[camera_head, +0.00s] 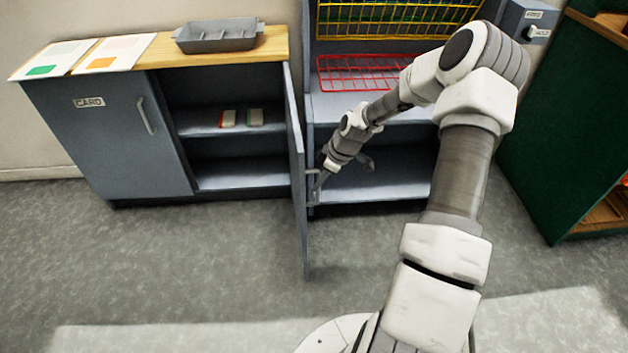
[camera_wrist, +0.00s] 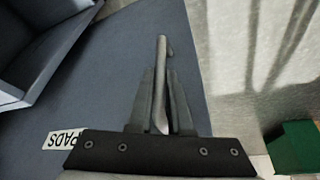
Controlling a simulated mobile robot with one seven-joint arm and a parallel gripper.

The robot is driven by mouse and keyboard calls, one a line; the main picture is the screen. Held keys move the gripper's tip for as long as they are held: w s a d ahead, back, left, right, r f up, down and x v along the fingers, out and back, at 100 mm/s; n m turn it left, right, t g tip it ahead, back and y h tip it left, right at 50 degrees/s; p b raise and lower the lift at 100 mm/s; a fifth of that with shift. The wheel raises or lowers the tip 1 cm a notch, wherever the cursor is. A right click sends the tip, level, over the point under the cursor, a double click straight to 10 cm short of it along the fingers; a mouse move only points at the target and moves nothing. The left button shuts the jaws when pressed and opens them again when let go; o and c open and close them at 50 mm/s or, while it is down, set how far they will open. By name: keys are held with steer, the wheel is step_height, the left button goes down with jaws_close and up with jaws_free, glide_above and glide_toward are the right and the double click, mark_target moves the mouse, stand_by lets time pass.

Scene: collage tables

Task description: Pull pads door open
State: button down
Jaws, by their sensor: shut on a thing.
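The pads door (camera_head: 296,170) is a blue-grey cabinet door, swung well out from the cabinet and seen nearly edge-on in the head view. In the wrist view its face (camera_wrist: 110,75) fills the left and middle, with a white PADS label (camera_wrist: 64,139). My gripper (camera_head: 316,190) is at the door's outer face, at the right in the head view. In the wrist view my gripper (camera_wrist: 162,100) is shut on the door's grey bar handle (camera_wrist: 162,50). The open compartment (camera_head: 230,150) shows two shelves, with two small pads on the upper one.
The CARD door (camera_head: 110,135) to the left is shut. A grey tray (camera_head: 217,36) and printed sheets lie on the wooden top. A shelf unit with a red wire basket (camera_head: 362,73) stands close behind my arm. Floor in front (camera_head: 200,265) is clear. A green cabinet (camera_head: 565,130) stands right.

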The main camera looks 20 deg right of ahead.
steer(key=shift+w+r, duration=0.1)
steer(key=shift+w, duration=0.2)
steer(key=c, duration=0.9)
jaws_free()
steer(key=shift+o, duration=0.3)
steer(key=shift+s, duration=0.1)
steer(key=p+v, duration=0.5)
steer(key=v, duration=1.2)
steer(key=shift+s+p, duration=0.15)
steer(key=shift+p, duration=0.15)
steer(key=shift+r, duration=0.1)
